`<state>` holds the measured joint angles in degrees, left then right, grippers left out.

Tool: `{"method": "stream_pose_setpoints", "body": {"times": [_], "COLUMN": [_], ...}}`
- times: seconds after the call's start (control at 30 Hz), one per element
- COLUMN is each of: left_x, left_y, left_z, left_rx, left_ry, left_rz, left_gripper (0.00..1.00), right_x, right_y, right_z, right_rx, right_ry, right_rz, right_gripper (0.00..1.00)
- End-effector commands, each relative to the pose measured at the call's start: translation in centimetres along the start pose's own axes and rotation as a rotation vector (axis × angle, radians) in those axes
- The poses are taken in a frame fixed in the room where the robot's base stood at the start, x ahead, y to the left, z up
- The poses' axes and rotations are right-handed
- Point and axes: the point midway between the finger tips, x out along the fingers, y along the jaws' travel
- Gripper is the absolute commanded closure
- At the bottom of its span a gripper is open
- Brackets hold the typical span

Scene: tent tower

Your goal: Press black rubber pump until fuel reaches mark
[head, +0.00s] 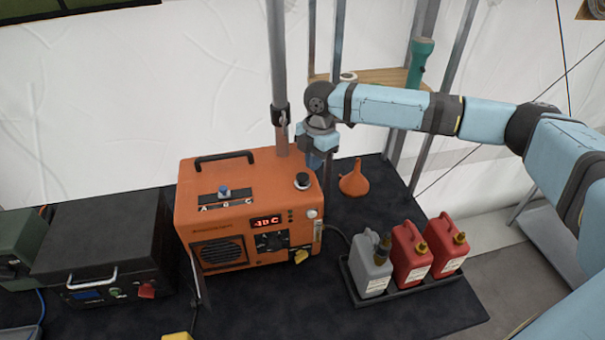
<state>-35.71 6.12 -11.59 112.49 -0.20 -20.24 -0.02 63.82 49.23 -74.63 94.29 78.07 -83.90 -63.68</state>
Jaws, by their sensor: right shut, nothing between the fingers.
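The orange heater box (205,222) stands on the dark table, with a lit red display (266,221) on its front. A round black knob in a pale ring, which looks like the rubber pump (302,181), sits on its top at the right. My right gripper (316,162) points down just behind and right of the pump, shut and empty. It looks apart from the pump, but the exact gap is hard to tell. A fuel level or mark cannot be made out. My left gripper is out of view.
An orange funnel (354,180) stands right of the heater. A tray (400,291) holds one grey can (371,266) and two red cans (411,256). A grey pole (278,60) rises behind the heater. A black case (100,235) stands left.

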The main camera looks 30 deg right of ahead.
Motion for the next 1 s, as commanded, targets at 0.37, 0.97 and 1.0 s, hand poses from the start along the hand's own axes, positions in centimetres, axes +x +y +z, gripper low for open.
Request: {"method": "stream_pose_setpoints", "body": {"times": [0.37,0.97,1.0], "left_x": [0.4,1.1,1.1], "left_y": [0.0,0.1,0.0], "left_z": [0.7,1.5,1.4], "left_rx": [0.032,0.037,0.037], "left_ry": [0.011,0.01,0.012], "left_rz": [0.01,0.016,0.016], "left_gripper": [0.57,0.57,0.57], "right_x": [-5.9,-13.7,-13.7], "right_y": [0.0,-0.1,-0.1], "right_z": [0.1,0.2,0.2], "right_rx": [0.0,0.001,0.001], "right_ry": [-0.001,0.001,0.001], "right_rz": [0.005,0.0,0.0], "right_gripper": [1.0,1.0,1.0]}}
